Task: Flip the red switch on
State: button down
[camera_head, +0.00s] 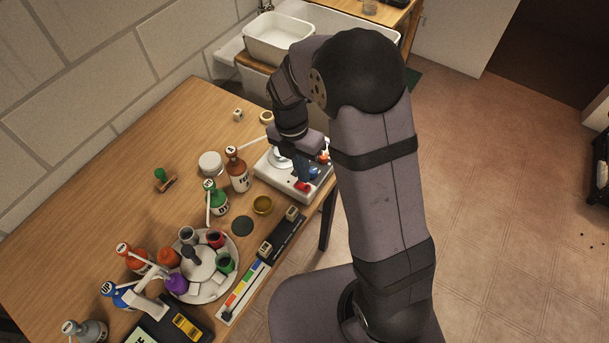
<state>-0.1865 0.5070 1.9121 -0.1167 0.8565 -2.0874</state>
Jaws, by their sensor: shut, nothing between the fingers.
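A pale control box (268,174) sits near the right edge of the wooden table. A small red part (303,187), which looks like the red switch, is on its front side. Whether it is on or off is too small to tell. My gripper (301,176) points down over the box, with its fingertips just behind the red part. The fingers look shut and empty. I cannot tell whether they touch the switch. My wrist and forearm hide part of the box's far right side.
A blue knob (314,172) and an orange-red part (323,157) are close by on the box. Brown (238,174) and green-topped (216,200) bottles stand to its left. The table's back left is mostly clear.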

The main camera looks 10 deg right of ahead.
aim_at(307, 188)
jog(key=shift+s+d+f+p, duration=0.1)
jog(key=shift+f+p, duration=0.1)
jog(key=shift+f, duration=0.6)
jog(key=shift+s+d+f+p, duration=0.1)
jog(key=shift+f+p, duration=0.1)
jog(key=shift+f, duration=0.6)
jog(key=shift+s+d+f, duration=0.15)
jog(key=shift+f, duration=0.1)
jog(key=shift+a, duration=0.2)
jog(key=shift+w+a+r+p, duration=0.15)
jog(key=shift+w+a+p, duration=0.25)
jog(key=shift+w, duration=0.2)
